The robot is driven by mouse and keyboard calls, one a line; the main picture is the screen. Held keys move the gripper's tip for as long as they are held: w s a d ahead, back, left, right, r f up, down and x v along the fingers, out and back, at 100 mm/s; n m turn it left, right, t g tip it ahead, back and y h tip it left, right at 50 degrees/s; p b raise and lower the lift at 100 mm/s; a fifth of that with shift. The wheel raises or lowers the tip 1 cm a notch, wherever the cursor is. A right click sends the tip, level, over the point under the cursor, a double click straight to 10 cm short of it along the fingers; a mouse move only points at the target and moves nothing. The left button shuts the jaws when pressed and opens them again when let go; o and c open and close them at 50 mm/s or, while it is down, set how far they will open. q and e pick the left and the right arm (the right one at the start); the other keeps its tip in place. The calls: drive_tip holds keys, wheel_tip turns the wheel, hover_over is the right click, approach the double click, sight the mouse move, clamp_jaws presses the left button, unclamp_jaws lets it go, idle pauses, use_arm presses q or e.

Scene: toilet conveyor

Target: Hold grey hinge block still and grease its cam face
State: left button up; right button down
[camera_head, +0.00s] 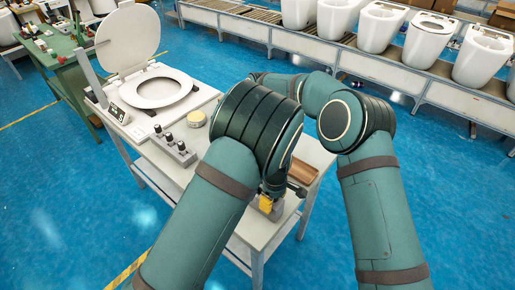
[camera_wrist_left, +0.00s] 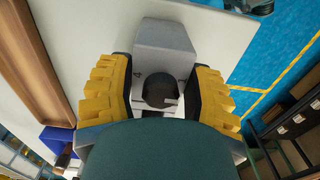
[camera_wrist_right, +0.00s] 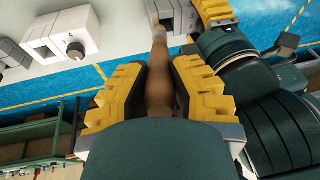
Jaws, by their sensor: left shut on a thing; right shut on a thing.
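The grey hinge block (camera_wrist_left: 165,45) sits between the yellow fingers of my left gripper (camera_wrist_left: 160,92) in the left wrist view, with a dark round part at its middle. My left gripper (camera_head: 267,203) is shut on it low over the bench's near end. In the right wrist view my right gripper (camera_wrist_right: 158,95) is shut on the wooden handle of a brush (camera_wrist_right: 158,72). The brush's pale end lies close to the grey block (camera_wrist_right: 176,16); I cannot tell whether they touch. The right gripper is hidden in the head view.
The white bench (camera_head: 205,160) carries a toilet seat (camera_head: 160,88), a row of dark knobs (camera_head: 175,146), a round tin (camera_head: 196,118) and a brown wooden tray (camera_head: 302,172). White blocks (camera_wrist_right: 72,46) stand beside the brush. A conveyor (camera_head: 340,60) with several toilets runs behind.

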drive_tip(key=shift+a, duration=0.3)
drive_tip(key=shift+w+f, duration=0.1)
drive_tip(key=shift+w, duration=0.25)
drive_tip(key=shift+s, duration=0.3)
drive_tip(key=shift+w, duration=0.3)
drive_tip(key=shift+s, duration=0.35)
drive_tip(key=shift+r, duration=3.55)
drive_tip(key=shift+d+f, duration=0.15)
drive_tip(key=shift+f, duration=1.25)
drive_tip(key=shift+d+f, duration=0.15)
drive_tip(key=shift+f, duration=1.2)
